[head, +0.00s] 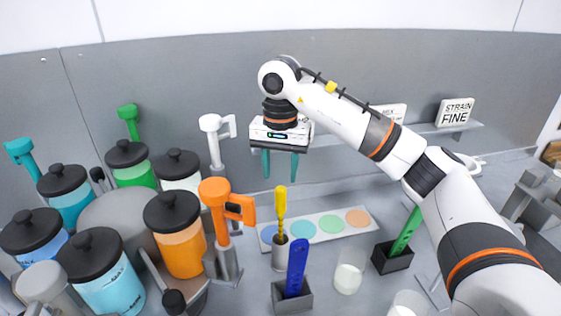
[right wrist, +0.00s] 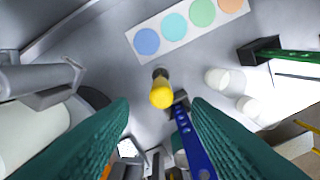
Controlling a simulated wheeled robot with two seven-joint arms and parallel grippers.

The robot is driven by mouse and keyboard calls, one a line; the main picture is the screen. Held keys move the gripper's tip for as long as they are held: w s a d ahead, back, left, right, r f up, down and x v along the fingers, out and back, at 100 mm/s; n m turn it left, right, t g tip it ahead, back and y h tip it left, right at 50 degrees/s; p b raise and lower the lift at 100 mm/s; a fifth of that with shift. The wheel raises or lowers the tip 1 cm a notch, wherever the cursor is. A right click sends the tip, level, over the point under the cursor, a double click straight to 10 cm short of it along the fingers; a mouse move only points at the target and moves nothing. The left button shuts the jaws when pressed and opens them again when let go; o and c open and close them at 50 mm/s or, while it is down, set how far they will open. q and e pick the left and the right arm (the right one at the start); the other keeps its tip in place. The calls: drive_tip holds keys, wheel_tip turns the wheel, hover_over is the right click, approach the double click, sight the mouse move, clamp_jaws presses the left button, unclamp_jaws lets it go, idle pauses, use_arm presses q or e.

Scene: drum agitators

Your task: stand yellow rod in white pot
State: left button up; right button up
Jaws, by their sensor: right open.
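The yellow rod (head: 281,206) stands upright in a small grey cylindrical holder (head: 279,255) in the head view. In the right wrist view the yellow rod (right wrist: 161,95) shows end-on between the fingers. My right gripper (head: 280,168) is open and empty, pointing down just above the rod's top. Its two teal fingers frame the rod in the right wrist view (right wrist: 157,110). A white pot (head: 348,275) stands right of the rod, and a second white pot (head: 408,303) is at the bottom edge. Which one is meant is unclear. My left gripper is not in view.
A blue brush-like tool (head: 297,266) stands in a dark block close to the rod; a green one (head: 406,232) stands in another block to the right. A strip with coloured discs (head: 330,228) lies behind. Black-lidded jars (head: 180,240) and an orange agitator (head: 225,205) crowd the left.

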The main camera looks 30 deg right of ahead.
drive_tip(key=shift+r, duration=2.1)
